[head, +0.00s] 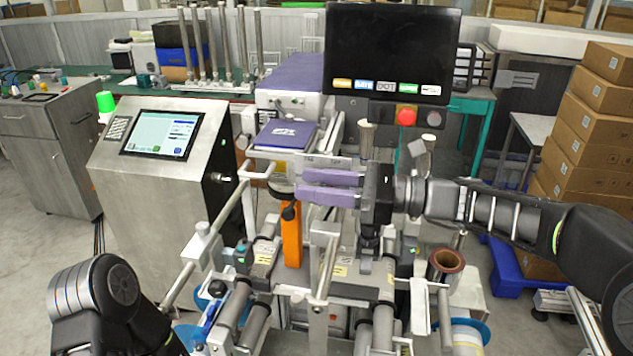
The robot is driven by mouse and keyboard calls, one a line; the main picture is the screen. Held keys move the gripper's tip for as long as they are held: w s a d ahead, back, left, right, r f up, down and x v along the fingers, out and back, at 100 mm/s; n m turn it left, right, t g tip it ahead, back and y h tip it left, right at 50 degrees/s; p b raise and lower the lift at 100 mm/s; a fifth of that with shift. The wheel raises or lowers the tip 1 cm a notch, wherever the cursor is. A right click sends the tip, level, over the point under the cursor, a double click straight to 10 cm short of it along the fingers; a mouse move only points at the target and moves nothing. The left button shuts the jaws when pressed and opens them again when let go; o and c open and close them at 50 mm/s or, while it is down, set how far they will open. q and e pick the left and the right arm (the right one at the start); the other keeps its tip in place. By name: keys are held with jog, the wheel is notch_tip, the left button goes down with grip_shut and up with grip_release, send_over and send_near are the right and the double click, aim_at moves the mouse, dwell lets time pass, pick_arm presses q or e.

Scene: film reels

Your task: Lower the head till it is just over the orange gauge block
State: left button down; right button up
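The orange gauge block (291,243) stands upright in the middle of the machine. A black knob-like part (289,212) is at its upper end. A boxy unit with a purple top (285,134) sits above and behind it and looks like the head. The gap between this unit and the block is partly hidden. My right gripper (299,186) reaches in from the right, its two purple fingers pointing left, close to the dark round part (281,189) above the block. I cannot tell whether the fingers touch it or grip anything. My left arm is at the lower left; its gripper is out of view.
A dark monitor (390,50) with a red button (406,117) stands behind my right gripper. A slanted touch-screen cabinet (160,135) is on the left. Rollers and rails (233,303) fill the front. Stacked cartons (590,125) stand at the right.

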jog(key=shift+c, duration=0.5)
jog(key=shift+a+f, duration=0.1)
grip_shut()
jog(key=shift+p, duration=0.65)
jog(key=h+p, duration=0.1)
jog(key=p, duration=0.2)
jog(key=h+p, duration=0.1)
jog(key=p, duration=0.2)
jog(key=shift+a+r+g+h, duration=0.3)
jog(key=shift+r+g+h, duration=0.05)
jog(key=shift+g+h, duration=0.05)
jog(key=shift+a+f+h+p, duration=0.15)
jog(key=shift+f+h+p, duration=0.2)
jog(key=shift+h, duration=0.35)
jog(key=shift+w+a+f+g+h, duration=0.1)
jog(key=shift+g+h, duration=0.05)
jog(key=shift+h, duration=0.5)
jog(key=shift+w+g+h, duration=0.1)
jog(key=shift+g+h, duration=0.05)
jog(key=shift+h, duration=0.5)
